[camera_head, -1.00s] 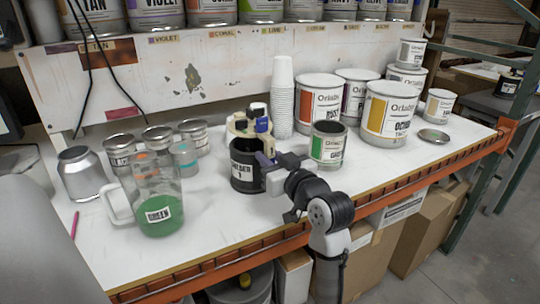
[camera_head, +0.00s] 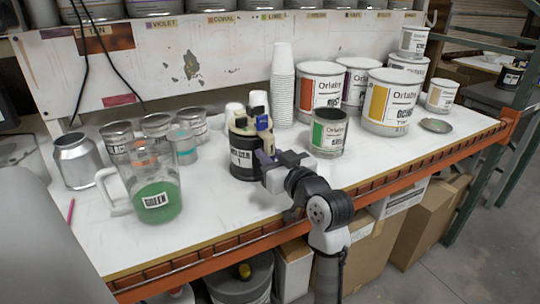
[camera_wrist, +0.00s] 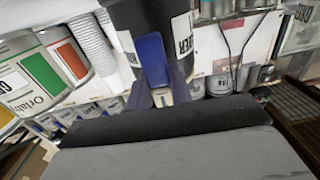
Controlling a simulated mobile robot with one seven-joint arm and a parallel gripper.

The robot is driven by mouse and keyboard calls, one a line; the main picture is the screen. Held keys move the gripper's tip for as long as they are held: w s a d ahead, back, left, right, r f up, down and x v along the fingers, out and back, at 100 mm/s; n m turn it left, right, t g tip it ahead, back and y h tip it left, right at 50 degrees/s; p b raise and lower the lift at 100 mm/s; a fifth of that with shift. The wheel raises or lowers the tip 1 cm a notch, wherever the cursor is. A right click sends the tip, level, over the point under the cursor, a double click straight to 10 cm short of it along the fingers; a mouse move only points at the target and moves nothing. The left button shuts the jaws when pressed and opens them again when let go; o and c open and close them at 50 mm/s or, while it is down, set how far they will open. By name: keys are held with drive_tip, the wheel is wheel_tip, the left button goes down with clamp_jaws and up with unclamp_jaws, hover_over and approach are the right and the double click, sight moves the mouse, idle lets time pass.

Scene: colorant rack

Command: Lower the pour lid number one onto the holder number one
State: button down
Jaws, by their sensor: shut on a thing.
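The holder number one (camera_head: 243,157) is a black cylinder with a white label, upright near the table's middle. Black, white, cream and blue pieces crowd its top, and I cannot tell which edges belong to the pour lid. My gripper (camera_head: 266,158) is at the holder's right side. In the wrist view, the jaws (camera_wrist: 160,92) are shut on a blue tab of the pour lid (camera_wrist: 152,58), right against the black holder (camera_wrist: 150,18). The lid's far side and its seat on the holder are hidden.
A stack of white cups (camera_head: 283,88) stands behind the holder. A green-labelled can (camera_head: 328,135) is close to the right. A jug of green liquid (camera_head: 157,196) and small cans (camera_head: 186,146) stand to the left. Bare table lies in front.

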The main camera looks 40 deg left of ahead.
drive_tip(key=shift+f+b, duration=0.5)
drive_tip(key=shift+f, duration=0.05)
drive_tip(key=c, duration=1.2)
unclamp_jaws()
drive_tip(key=shift+o, duration=0.2)
drive_tip(key=b+v, duration=0.2)
drive_tip(key=v, duration=1.2)
drive_tip(key=shift+b, duration=0.3)
drive_tip(key=shift+a, duration=0.1)
